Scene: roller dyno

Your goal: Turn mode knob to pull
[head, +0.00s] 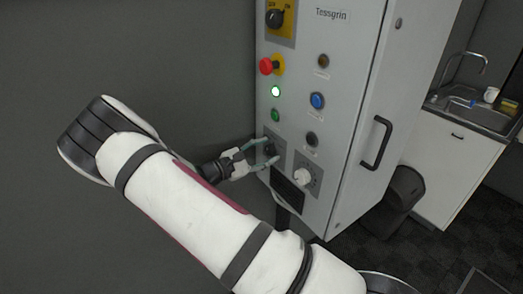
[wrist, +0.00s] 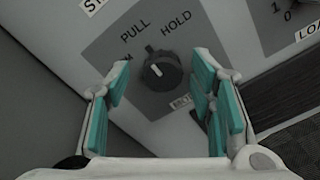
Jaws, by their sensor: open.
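The mode knob (wrist: 163,70) is a round black knob on a grey plate (wrist: 120,50) marked PULL and HOLD, seen in the wrist view. A small white mark shows on its face, and a narrow ridge points up and slightly left, toward the side of the PULL lettering; its exact setting is hard to tell. In the head view the knob (head: 270,150) is dark and partly framed by my fingers. My gripper (head: 266,151) is open, with one teal-padded finger on each side of the knob. A gap shows between each finger and the knob in the wrist view.
A door handle (head: 377,143) sticks out farther right.

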